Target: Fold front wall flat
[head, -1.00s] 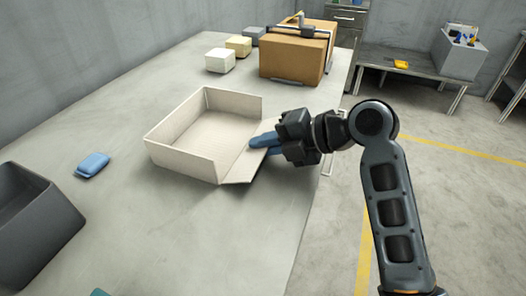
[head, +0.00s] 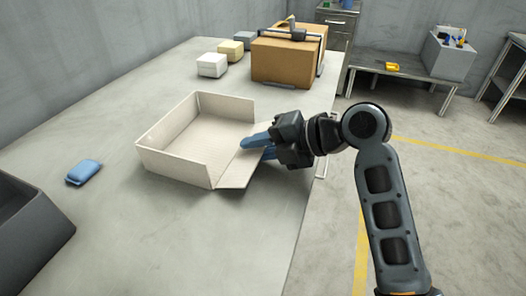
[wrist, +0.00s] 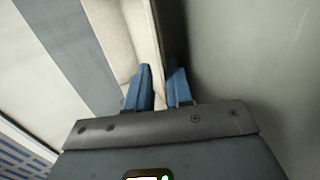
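An open, shallow cream box (head: 172,128) sits on the grey table. Three of its walls stand up. The front wall (head: 234,176), on the side towards my arm, leans outward and low, close to the table. My gripper (head: 255,143) is at this wall's outer edge, one blue finger above it and the other below. In the wrist view, the gripper's blue fingers (wrist: 160,88) are close together with the pale wall edge (wrist: 154,35) running between them. The far part of the wall is partly hidden by the fingers.
A brown carton (head: 285,64) and several small blocks (head: 212,65) stand at the back. A blue item (head: 83,172) and a dark bin (head: 25,235) lie left of the box. The table edge is just right of the gripper.

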